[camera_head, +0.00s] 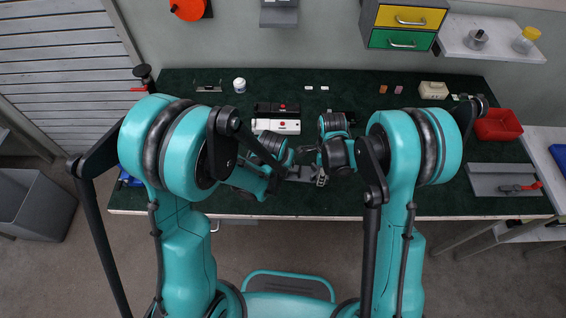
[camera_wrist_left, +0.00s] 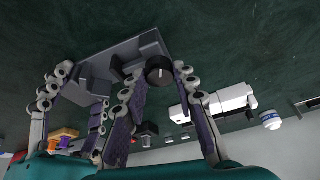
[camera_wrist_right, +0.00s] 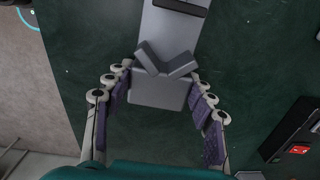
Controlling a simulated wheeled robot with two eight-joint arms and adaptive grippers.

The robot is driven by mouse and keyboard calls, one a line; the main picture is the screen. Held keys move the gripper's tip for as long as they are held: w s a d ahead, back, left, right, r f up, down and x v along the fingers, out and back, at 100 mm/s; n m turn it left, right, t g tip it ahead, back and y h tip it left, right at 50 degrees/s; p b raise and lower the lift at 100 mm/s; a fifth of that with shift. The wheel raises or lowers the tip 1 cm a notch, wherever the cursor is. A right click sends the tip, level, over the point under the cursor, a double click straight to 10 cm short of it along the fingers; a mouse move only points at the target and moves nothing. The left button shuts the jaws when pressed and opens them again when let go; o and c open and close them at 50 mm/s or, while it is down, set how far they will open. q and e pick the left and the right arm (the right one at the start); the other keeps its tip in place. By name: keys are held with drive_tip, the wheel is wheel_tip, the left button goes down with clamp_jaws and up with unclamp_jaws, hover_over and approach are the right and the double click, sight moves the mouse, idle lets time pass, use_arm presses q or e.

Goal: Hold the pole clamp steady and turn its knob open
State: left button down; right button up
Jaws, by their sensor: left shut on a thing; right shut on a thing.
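The pole clamp is grey, with a V-shaped jaw and a block; it shows in the right wrist view (camera_wrist_right: 160,92) and the left wrist view (camera_wrist_left: 98,68). In the right wrist view the fingers of my right gripper (camera_wrist_right: 159,88) are closed on the block's two sides. A round black knob (camera_wrist_left: 159,68) with a pale mark sits beside the clamp's jaw. The fingertips of my left gripper (camera_wrist_left: 153,76) are around this knob. In the head view my arms largely hide the clamp. Both grippers meet near the bench's front middle.
The dark green bench top (camera_head: 420,195) is mostly clear around the arms. Black and white boxes (camera_head: 276,126) lie just behind the grippers. A white jar (camera_head: 239,85) stands at the back.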

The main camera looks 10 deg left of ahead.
idle(0.3)
use_arm(q)
drive_tip(key=c, duration=1.2)
unclamp_jaws()
drive_tip(key=v, duration=1.2)
drive_tip(key=shift+d, duration=0.1)
